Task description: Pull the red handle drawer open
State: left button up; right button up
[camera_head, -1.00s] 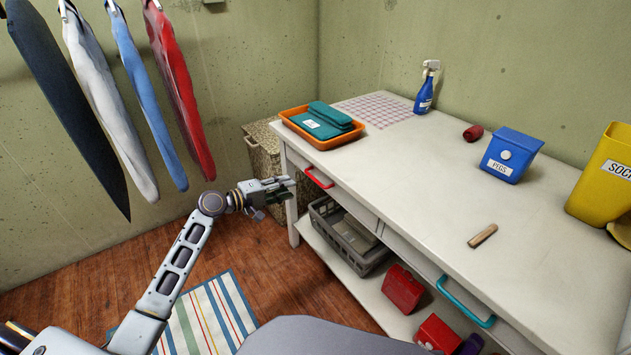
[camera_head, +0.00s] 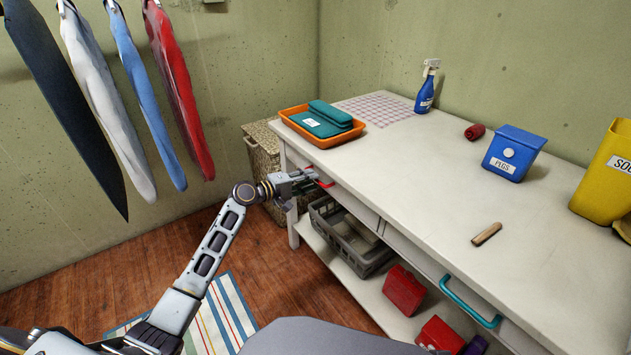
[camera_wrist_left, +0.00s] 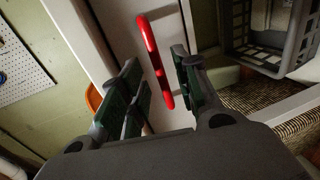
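The red handle (camera_head: 324,182) is on the front of a white drawer at the far left end of the white table (camera_head: 440,190). The drawer front sits flush with the table. My left gripper (camera_head: 312,180) is at the handle and hides part of it. In the left wrist view the red handle (camera_wrist_left: 156,62) runs between the two open fingers of my left gripper (camera_wrist_left: 160,88), with a gap visible on both sides. My right gripper is not in view.
A second drawer has a teal handle (camera_head: 470,302). An orange tray (camera_head: 290,115) with teal cloths stands above the red-handled drawer. A grey crate (camera_head: 350,240) and a red box (camera_head: 403,290) sit on the lower shelf. A wicker basket (camera_head: 262,150) stands behind the table's left end.

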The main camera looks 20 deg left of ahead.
pick_arm(q)
jog(key=shift+b+x, duration=0.35)
jog(key=shift+x, duration=1.3)
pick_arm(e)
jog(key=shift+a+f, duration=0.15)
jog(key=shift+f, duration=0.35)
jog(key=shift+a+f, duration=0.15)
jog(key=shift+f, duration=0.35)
pick_arm(q)
jog(key=shift+c, duration=0.5)
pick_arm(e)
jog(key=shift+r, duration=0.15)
pick_arm(q)
grip_shut()
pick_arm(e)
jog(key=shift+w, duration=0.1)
